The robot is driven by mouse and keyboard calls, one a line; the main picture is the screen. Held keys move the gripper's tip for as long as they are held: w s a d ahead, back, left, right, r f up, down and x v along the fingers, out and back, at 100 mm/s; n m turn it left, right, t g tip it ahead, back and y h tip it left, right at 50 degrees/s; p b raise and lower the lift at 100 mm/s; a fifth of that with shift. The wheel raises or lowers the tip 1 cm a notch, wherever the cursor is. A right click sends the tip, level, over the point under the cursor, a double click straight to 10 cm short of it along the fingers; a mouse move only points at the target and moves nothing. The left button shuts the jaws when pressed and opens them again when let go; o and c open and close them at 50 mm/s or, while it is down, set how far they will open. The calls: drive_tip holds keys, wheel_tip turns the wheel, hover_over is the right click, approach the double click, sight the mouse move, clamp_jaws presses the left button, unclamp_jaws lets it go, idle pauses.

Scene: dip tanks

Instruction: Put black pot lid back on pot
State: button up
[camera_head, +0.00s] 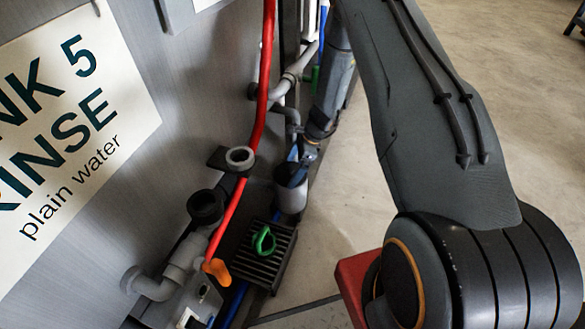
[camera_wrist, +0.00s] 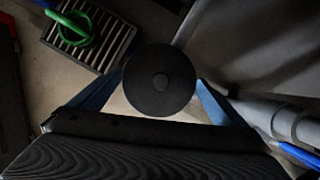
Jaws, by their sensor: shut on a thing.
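The lid is hard to make out there. In the wrist view it hides what lies under it, so I cannot tell whether it touches the vessel.
A dark slatted grate (camera_head: 268,268) with a green ring (camera_head: 263,241) lies close by. A red pipe (camera_head: 233,205) with an orange end, grey pipes and a black ring fitting (camera_head: 205,206) line the tank wall. Open floor (camera_head: 345,220) lies to the right.

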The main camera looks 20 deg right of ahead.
drive_tip(key=shift+f, duration=0.4)
drive_tip(key=shift+o, duration=0.2)
drive_tip(key=shift+d+f, duration=0.1)
drive_tip(key=o, duration=0.7)
drive_tip(key=shift+s, duration=0.1)
drive_tip(key=shift+c, duration=0.2)
drive_tip(key=shift+r, duration=0.45)
drive_tip(key=w+p+v, duration=0.1)
drive_tip(key=p+v, duration=0.2)
drive_tip(key=v, duration=0.9)
drive_tip(key=shift+s+r, duration=0.15)
drive_tip(key=shift+s, duration=0.2)
